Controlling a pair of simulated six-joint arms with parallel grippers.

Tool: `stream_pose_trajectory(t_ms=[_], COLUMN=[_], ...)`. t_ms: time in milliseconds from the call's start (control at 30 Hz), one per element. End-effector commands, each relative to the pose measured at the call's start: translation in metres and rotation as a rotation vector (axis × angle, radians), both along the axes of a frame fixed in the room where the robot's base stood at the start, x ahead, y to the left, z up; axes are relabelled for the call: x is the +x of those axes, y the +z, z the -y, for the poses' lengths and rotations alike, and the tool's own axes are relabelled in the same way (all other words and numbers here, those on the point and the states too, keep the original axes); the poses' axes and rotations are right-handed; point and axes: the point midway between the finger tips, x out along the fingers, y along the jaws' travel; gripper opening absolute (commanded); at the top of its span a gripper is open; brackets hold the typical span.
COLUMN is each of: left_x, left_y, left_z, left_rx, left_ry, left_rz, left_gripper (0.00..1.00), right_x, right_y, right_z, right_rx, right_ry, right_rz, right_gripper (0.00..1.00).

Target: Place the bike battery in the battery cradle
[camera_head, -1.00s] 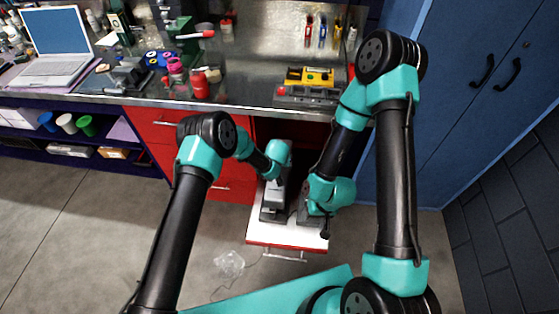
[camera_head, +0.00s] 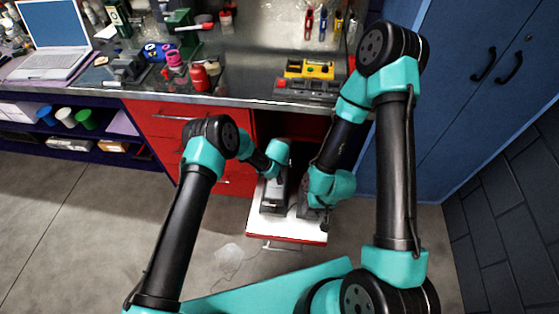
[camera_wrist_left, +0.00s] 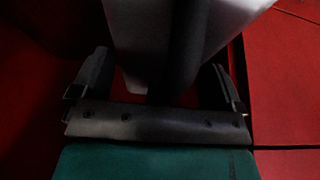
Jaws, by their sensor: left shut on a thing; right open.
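The bike battery (camera_head: 272,197), a grey and black upright block, is at the white-topped open drawer below the bench. My left gripper (camera_head: 272,175) is shut on its upper part. In the left wrist view the battery (camera_wrist_left: 150,35) is a pale and dark shape between the two fingers of the left gripper (camera_wrist_left: 155,90). My right gripper (camera_head: 316,212) is open, close to the right of the battery, and partly hidden by its own arm. I cannot tell whether the battery touches the drawer. I cannot clearly identify the battery cradle; a dark slotted block (camera_head: 308,90) lies on the bench's front edge.
The open drawer (camera_head: 285,237) has a red front. A yellow tool (camera_head: 310,69), a red bottle (camera_head: 199,78) and a laptop (camera_head: 52,66) are on the bench. Blue cabinets (camera_head: 480,90) stand on the right.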

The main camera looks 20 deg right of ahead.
Motion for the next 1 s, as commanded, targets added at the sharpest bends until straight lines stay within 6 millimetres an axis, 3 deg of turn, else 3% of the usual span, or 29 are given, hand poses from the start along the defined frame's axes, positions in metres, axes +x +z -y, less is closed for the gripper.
stream_pose_trajectory(t_ms=[367,400,767,1000], left_x=[0.003,0.0,0.0,-0.007], left_y=[0.002,-0.002,0.001,0.021], left_z=[0.001,0.0,0.0,-0.003], left_rx=[-0.002,0.0,0.0,0.0], left_ry=[0.0,0.0,0.0,-0.001], left_rz=[0.007,0.0,0.0,0.001], left_gripper=[0.1,0.97,1.0,1.0], right_x=[0.0,0.0,0.0,0.0], right_y=[0.0,0.0,0.0,0.0], right_z=[0.0,0.0,0.0,0.0], right_rx=[0.0,0.0,0.0,0.0], right_ry=[0.0,0.0,0.0,0.0], right_rz=[0.0,0.0,0.0,0.0], right_gripper=[0.43,0.43,0.43,0.43])
